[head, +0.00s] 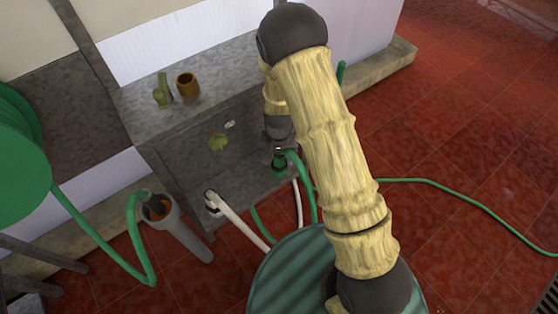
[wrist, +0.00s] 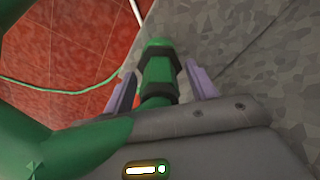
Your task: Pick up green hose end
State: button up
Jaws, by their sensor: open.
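A green hose end (head: 279,163) with dark collars is at the front of the grey stone bench, below my wrist in the head view. In the wrist view the green hose end (wrist: 158,62) lies between the two pale purple fingers of my gripper (wrist: 162,72). The fingers are open, one on each side, with a gap visible. Its lower part is hidden behind my gripper's body. In the head view my fingers are too small and hidden to make out.
The grey bench (head: 190,115) carries a green bottle-like item (head: 162,90) and a brown cup (head: 187,85). A thin green hose (head: 450,190) crosses the open red floor.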

jog(key=c, duration=1.1)
jog(key=shift+o, duration=0.2)
notch_tip(320, 180, up, 10)
jog(key=shift+r+p, duration=0.1)
jog(key=shift+p, duration=0.75)
jog(key=w+d+f+n, duration=0.2)
jog(key=w+d, duration=0.2)
jog(key=d, duration=0.9)
jog(key=shift+d, duration=0.3)
